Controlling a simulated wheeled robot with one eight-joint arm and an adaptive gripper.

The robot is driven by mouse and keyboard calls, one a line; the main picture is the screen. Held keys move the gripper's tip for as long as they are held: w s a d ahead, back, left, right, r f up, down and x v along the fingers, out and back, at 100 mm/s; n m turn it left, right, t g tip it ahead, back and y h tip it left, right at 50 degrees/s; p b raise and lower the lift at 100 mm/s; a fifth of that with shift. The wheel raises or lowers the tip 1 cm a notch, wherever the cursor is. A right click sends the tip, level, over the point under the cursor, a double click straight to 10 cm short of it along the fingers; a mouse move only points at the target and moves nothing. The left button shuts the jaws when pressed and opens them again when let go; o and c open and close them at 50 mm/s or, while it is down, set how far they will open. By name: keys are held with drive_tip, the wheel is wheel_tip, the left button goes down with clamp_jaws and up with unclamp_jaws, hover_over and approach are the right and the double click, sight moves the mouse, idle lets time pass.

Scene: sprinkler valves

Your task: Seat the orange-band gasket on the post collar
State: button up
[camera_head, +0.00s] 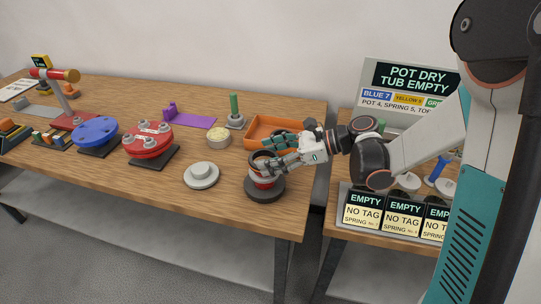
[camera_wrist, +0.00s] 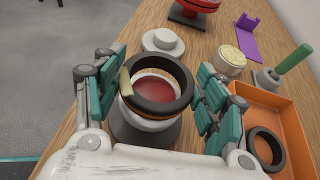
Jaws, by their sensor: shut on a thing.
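My gripper (camera_wrist: 160,90) is shut on the orange-band gasket (camera_wrist: 178,101), a thick black ring with an orange-brown stripe low on its side and a tan tab (camera_wrist: 126,82) at its left. In the wrist view the teal finger pads stand on either side of it. The gasket is over the post (camera_wrist: 148,122), whose white collar and red inside show through the ring. The post stands on a dark round base (camera_head: 265,191) at the table's front right. My gripper (camera_head: 272,153) hides part of the ring in the head view. I cannot tell whether the gasket touches the collar.
An orange tray (camera_wrist: 262,115) right of the post holds another black ring (camera_wrist: 266,146). A grey flanged disc (camera_head: 201,176), a pale round tub (camera_head: 219,136), a green-handled post (camera_head: 235,110) and a red valve (camera_head: 149,140) stand nearby. Bare wood lies in front of the disc.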

drive_tip(key=shift+f+b, duration=0.95)
drive_tip(key=shift+f, duration=0.2)
drive_tip(key=o, duration=1.1)
drive_tip(key=shift+o, duration=0.2)
drive_tip(key=p+v, duration=0.2)
drive_tip(key=v, duration=0.6)
idle(0.5)
